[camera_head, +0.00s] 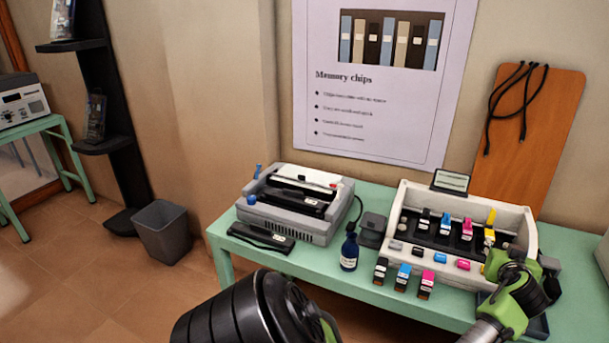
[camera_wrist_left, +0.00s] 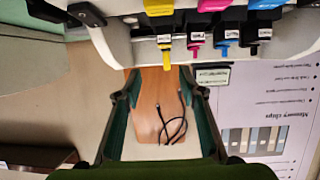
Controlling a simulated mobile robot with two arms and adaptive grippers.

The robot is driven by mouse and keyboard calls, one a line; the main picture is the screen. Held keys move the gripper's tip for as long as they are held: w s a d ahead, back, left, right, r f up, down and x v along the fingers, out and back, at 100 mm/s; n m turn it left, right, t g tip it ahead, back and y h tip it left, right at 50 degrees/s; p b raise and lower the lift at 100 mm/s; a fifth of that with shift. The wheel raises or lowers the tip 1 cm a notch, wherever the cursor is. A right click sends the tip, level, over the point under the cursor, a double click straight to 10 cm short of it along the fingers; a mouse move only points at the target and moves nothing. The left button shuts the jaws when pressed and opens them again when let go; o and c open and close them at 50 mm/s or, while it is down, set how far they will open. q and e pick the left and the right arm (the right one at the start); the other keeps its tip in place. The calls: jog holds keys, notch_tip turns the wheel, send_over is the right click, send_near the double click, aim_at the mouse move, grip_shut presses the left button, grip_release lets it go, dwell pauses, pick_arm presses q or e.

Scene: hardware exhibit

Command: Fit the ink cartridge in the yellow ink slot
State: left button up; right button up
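The white ink station (camera_head: 528,232) stands on the green table with a row of upright cartridges in its slots. The yellow cartridge (camera_head: 489,235) is in the rightmost slot, with a yellow tab (camera_head: 491,217) standing up at its top. I cannot tell how deep it sits. The left wrist view, upside down, shows the yellow cartridge (camera_wrist_left: 159,8) and its tab (camera_wrist_left: 165,55), beside magenta, cyan and black ones. My left gripper (camera_head: 508,254) is at the station's right front. Its fingers (camera_wrist_left: 162,80) are apart with nothing visible between them. My right gripper is out of view.
Black (camera_head: 381,269), cyan (camera_head: 402,278) and magenta (camera_head: 427,284) cartridges stand in front of the station. A dark blue bottle (camera_head: 349,252) and a grey printer (camera_head: 300,207) are to the left. A small sign (camera_head: 451,181) and a brown board (camera_head: 530,140) rise behind.

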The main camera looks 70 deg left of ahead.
pick_arm(q)
jog(key=s+d+m+t+h, duration=0.2)
jog(key=d+m+t+h, duration=0.15)
jog(key=d, duration=0.35)
jog(key=s+d+m+t+h, duration=0.2)
jog(key=d+m, duration=0.2)
jog(key=d, duration=0.4)
jog(key=s+d+f+m+g+h, duration=0.15)
jog(key=s+f, duration=0.45)
jog(key=f, duration=0.7)
jog(key=s+d+f+g+h, duration=0.1)
jog(key=s+d+f+g, duration=0.35)
jog(key=f, duration=0.85)
jog(key=s+d+f+m+g+h, duration=0.1)
jog(key=s+f+h, duration=0.1)
jog(key=s+f, duration=0.9)
jog(key=s+f+g, duration=0.2)
jog(key=s+f, duration=0.5)
jog(key=s, duration=0.5)
jog(key=s+f+m+g, duration=0.1)
jog(key=s+f+g, duration=0.1)
jog(key=s+f, duration=0.5)
jog(key=s+f+g, duration=0.3)
jog(key=s+f, duration=0.4)
jog(key=s, duration=1)
jog(key=shift+m, duration=0.3)
jog(key=shift+s+a, duration=0.1)
jog(key=shift+a, duration=0.05)
